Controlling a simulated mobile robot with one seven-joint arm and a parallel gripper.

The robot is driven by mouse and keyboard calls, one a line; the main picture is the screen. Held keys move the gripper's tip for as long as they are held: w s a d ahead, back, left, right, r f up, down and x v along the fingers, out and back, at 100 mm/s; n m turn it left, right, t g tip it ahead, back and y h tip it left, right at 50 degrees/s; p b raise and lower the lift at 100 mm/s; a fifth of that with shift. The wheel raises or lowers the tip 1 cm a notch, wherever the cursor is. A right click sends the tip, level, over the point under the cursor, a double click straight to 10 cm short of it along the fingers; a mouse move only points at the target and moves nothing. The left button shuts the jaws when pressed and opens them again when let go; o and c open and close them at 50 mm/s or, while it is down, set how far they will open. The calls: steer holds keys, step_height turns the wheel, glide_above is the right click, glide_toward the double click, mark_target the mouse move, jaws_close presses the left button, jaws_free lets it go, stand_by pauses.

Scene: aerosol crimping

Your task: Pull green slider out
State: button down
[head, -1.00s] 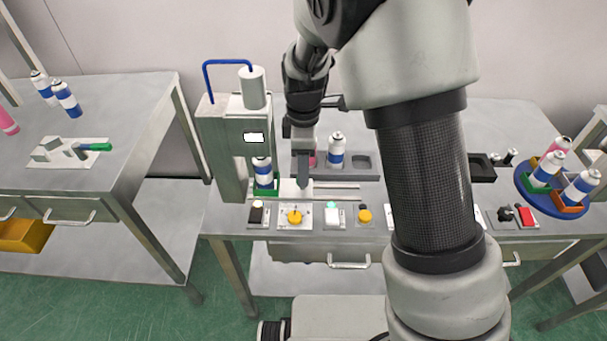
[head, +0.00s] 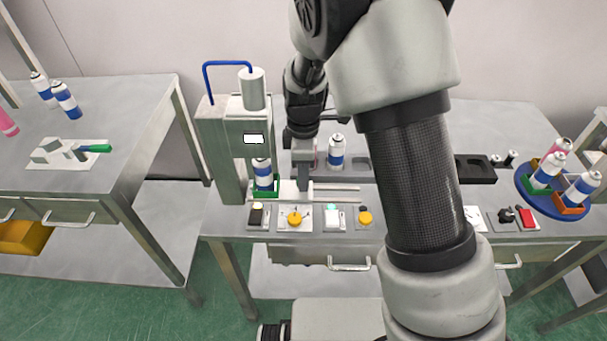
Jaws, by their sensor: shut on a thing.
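The green slider (head: 263,193) sits under the crimping machine (head: 222,150) at its left end of the rails (head: 335,190). A white and blue can (head: 262,174) stands upright in it, below the machine head. A pale plate (head: 288,188) extends right from the slider. My gripper (head: 304,186) points down at the right end of this plate and is shut on a part of it. The fingertips are small here, and the exact grip is hard to see.
Another white and blue can (head: 336,152) stands in a grey tray (head: 361,167) behind the rails. A blue turntable (head: 524,186) with cans stands at right. The rails right of my gripper are clear.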

steer(key=d+b, duration=0.1)
steer(key=d, duration=1.1)
steer(key=shift+d+b, duration=0.2)
steer(key=shift+b, duration=0.15)
steer(key=c, duration=1.5)
jaws_free()
steer(key=shift+d, duration=0.15)
steer(key=shift+o, duration=0.2)
steer(key=shift+r, duration=0.15)
step_height(320, 180, up, 17)
steer(key=p, duration=0.2)
steer(key=shift+p, duration=0.3)
steer(key=shift+r, duration=0.1)
